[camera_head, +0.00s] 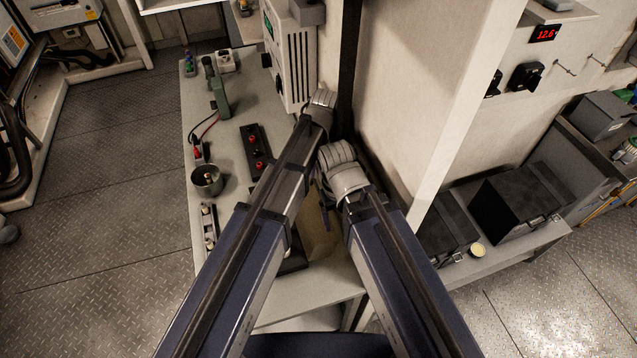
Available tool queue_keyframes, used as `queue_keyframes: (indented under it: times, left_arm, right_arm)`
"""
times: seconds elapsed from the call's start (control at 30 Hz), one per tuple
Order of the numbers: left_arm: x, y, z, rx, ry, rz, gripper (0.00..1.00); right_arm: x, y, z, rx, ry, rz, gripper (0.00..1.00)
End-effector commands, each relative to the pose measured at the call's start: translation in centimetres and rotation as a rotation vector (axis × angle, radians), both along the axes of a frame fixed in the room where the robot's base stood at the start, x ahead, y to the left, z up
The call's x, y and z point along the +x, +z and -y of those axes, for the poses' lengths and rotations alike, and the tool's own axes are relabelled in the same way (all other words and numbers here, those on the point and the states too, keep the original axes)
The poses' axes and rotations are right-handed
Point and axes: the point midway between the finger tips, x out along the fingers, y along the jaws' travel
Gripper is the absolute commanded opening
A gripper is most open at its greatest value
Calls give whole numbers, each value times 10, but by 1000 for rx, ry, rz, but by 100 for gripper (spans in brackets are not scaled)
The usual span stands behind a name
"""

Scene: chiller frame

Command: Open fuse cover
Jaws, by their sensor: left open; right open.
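I cannot make out a fuse cover for certain. A narrow dark holder with pale end pieces (209,227) lies at the left edge of the grey bench and looks like a fuse holder. It is too small to tell whether a cover on it is open or shut. A black block with red knobs (256,149) lies further back on the bench. My two arms reach up the middle of the view and end in grey joints over the bench's right side. The fingers of both grippers are hidden.
Plated floor (110,200) is clear at left.

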Motion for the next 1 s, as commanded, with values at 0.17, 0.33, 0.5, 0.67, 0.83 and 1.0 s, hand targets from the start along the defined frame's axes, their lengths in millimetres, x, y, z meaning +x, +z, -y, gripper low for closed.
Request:
queue_keyframes:
  times: [0.17,0.33,0.5,0.67,0.83,1.0]
  left_arm:
    - [0,-18,-1,0,0,0,42]
    - [-1,-39,-2,0,0,0,42]
    - [-1,-61,-3,0,0,0,42]
    - [-1,-73,-4,0,0,0,42]
    - [-1,-75,-5,0,0,0,42]
    - [-1,-74,-5,0,0,0,42]
  right_arm:
    - [0,-18,0,0,1,0,82]
    - [0,-39,0,-1,3,1,82]
    - [0,-61,0,-1,8,1,82]
    - [0,-73,0,-2,12,1,82]
    - [0,-75,0,-2,13,0,82]
    - [0,-74,0,-2,13,0,82]
